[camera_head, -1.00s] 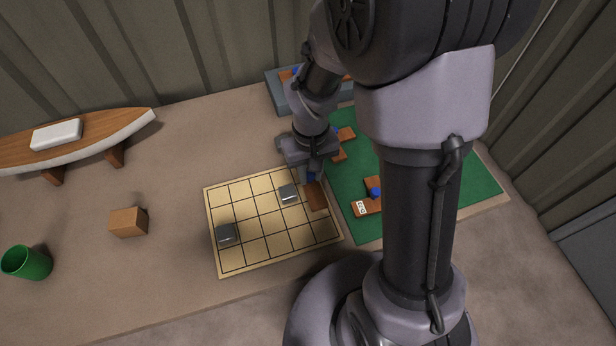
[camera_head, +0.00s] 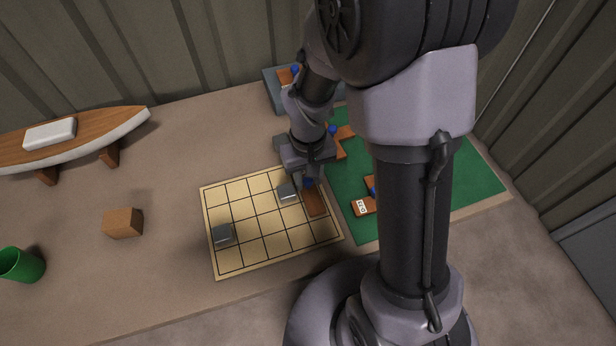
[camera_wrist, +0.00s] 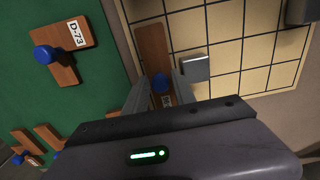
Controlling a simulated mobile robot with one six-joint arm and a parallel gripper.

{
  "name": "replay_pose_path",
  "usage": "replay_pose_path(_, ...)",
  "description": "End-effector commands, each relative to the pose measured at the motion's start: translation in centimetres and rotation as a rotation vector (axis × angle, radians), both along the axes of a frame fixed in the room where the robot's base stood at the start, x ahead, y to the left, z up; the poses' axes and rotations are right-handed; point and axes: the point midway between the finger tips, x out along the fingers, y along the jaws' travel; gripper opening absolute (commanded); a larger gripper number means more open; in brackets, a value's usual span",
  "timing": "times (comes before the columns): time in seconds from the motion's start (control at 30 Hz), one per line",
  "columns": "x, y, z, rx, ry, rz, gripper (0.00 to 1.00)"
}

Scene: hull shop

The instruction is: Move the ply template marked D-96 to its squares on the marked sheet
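The marked sheet (camera_head: 262,262) is a pale board with a black grid. A brown ply template (camera_head: 315,204) with a blue knob lies on squares at its right edge; it also shows in the wrist view (camera_wrist: 152,48). Its label is mostly hidden, so I cannot read the mark. My gripper (camera_head: 307,180) is low over the template's far end. In the wrist view my gripper's fingers (camera_wrist: 161,84) stand on both sides of the blue knob (camera_wrist: 160,83), with small gaps, so they look open.
Grey blocks (camera_head: 223,235) (camera_head: 287,192) sit on the sheet, one close beside the template. The green mat (camera_head: 348,228) holds other templates, one marked D-73 (camera_wrist: 60,45). A blue-grey tray (camera_head: 272,92), boat model (camera_head: 75,140), wooden block (camera_head: 123,223) and green cup (camera_head: 22,265) stand around.

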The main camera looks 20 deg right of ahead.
Motion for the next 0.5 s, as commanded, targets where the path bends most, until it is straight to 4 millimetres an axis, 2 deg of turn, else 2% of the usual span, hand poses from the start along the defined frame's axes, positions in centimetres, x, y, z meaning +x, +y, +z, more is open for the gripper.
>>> replay_pose_path(0.2, 0.1, 0.0, 6.7, 0.000, -0.006, 0.000, 0.31)
replay_pose_path(0.3, 0.1, 0.0, 9.2, 0.000, -0.006, 0.001, 0.31)
replay_pose_path(0.5, 0.0, 0.0, 11.9, 0.001, -0.008, -0.003, 0.31)
